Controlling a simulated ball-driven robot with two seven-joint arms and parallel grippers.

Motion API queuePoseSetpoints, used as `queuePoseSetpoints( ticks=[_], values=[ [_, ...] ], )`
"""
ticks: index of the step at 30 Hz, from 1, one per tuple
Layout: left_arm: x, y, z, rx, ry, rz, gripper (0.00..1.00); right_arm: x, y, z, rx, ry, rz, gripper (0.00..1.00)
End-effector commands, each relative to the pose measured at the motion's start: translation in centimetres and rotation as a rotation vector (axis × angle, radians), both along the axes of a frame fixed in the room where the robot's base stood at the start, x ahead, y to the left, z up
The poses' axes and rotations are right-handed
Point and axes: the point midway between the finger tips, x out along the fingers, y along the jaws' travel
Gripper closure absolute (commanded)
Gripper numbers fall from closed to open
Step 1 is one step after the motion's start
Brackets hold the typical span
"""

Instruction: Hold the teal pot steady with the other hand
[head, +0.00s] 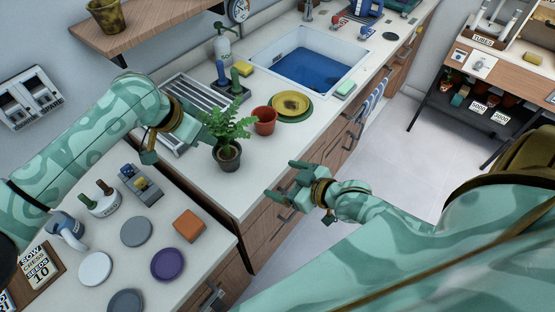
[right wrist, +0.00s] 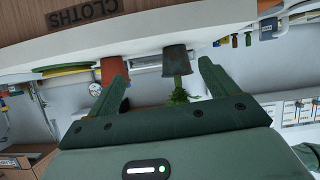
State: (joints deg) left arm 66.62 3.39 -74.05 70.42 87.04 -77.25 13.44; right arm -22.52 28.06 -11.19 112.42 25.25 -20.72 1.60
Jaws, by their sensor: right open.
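A dark grey-green pot (head: 228,158), the closest match to a teal pot, stands upright on the counter with a leafy green plant (head: 230,122) in it. My left gripper (head: 203,131) is at the left side of the plant. Its fingertips are largely hidden by leaves, so I cannot tell its grip. My right gripper (head: 279,181) is open and empty, to the right of the pot and apart from it, beyond the counter's front edge. In the right wrist view the pot (right wrist: 177,62) appears upside down, ahead between the open fingers.
A terracotta pot (head: 265,121) stands close behind and right of the plant, near stacked plates (head: 291,106). A sink (head: 309,60) and drying rack (head: 188,105) lie farther back. The front-left counter holds coloured discs and an orange block (head: 189,226).

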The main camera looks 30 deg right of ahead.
Motion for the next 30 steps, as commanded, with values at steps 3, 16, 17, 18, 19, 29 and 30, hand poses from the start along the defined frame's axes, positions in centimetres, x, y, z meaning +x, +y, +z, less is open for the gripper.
queuePoseSetpoints(
  ticks=[3,16,17,18,19,29,30],
  values=[
    [0.0,0.0,0.0,0.0,0.0,0.0,0.64,0.4,1.6,3.0,0.05,-0.043,0.024,0.14],
    [0.0,0.0,0.0,0.0,0.0,0.0,0.64,5.2,4.3,2.0,0.082,-0.046,0.029,0.14],
    [0.0,0.0,0.0,0.0,0.0,0.0,0.64,5.8,4.6,1.7,0.081,-0.046,0.03,0.14],
    [0.0,0.0,0.0,0.0,0.0,0.0,0.64,6.6,4.9,1.3,0.082,-0.046,0.029,0.14],
    [0.0,0.0,0.0,0.0,0.0,0.0,0.64,7.3,5.2,1.1,0.081,-0.046,0.03,0.14],
    [0.0,0.0,0.0,0.0,0.0,0.0,0.64,12.8,7.6,-1.6,0.08,-0.043,0.03,0.14],
    [0.0,0.0,0.0,0.0,0.0,0.0,0.64,13.2,7.7,-1.7,0.08,-0.044,0.03,0.14]
  ],
)
